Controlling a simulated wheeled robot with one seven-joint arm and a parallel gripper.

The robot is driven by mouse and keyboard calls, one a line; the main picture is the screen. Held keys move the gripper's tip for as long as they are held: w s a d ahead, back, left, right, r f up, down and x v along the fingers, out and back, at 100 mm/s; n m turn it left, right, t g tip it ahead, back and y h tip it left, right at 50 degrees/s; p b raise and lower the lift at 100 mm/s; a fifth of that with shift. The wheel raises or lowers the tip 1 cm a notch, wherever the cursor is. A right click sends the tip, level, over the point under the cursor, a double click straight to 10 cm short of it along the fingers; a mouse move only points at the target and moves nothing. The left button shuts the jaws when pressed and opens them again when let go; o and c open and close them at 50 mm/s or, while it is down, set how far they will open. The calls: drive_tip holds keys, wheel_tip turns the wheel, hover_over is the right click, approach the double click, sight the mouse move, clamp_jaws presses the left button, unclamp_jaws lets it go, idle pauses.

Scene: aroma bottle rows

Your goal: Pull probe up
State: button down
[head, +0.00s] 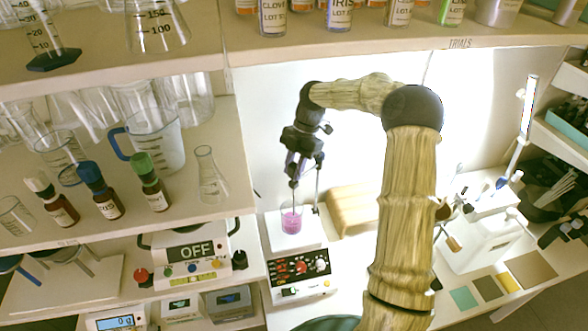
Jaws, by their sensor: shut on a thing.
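My gripper (294,181) is dark and points down above the hot plate. It is shut on a thin probe (294,196), which hangs below the fingers toward a small glass beaker (291,220) of pink liquid. The probe's lower end seems to be in the beaker, but it is too small to tell how deep. The beaker stands on the white top of a hot plate (312,239) with a dark control panel. A thin dark rod (317,191) stands just right of the gripper.
Shelves of glassware and capped bottles (151,190) fill the left. A scale-like device reading OFF (190,251) stands left of the hot plate. A wooden block (352,208) lies behind it to the right. White equipment (483,235) stands at the right. An upper shelf (400,42) overhangs the back.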

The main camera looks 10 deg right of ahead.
wheel_tip(320, 180, up, 3)
drive_tip(key=shift+r+p, duration=0.2)
drive_tip(key=shift+p, duration=0.55)
drive_tip(key=c, duration=1.2)
unclamp_jaws()
drive_tip(key=shift+w, duration=0.1)
drive_tip(key=b+v, duration=0.1)
drive_tip(key=v, duration=1)
drive_tip(key=shift+r+b, duration=0.35)
drive_tip(key=shift+r, duration=0.05)
drive_tip(key=shift+d, duration=0.1)
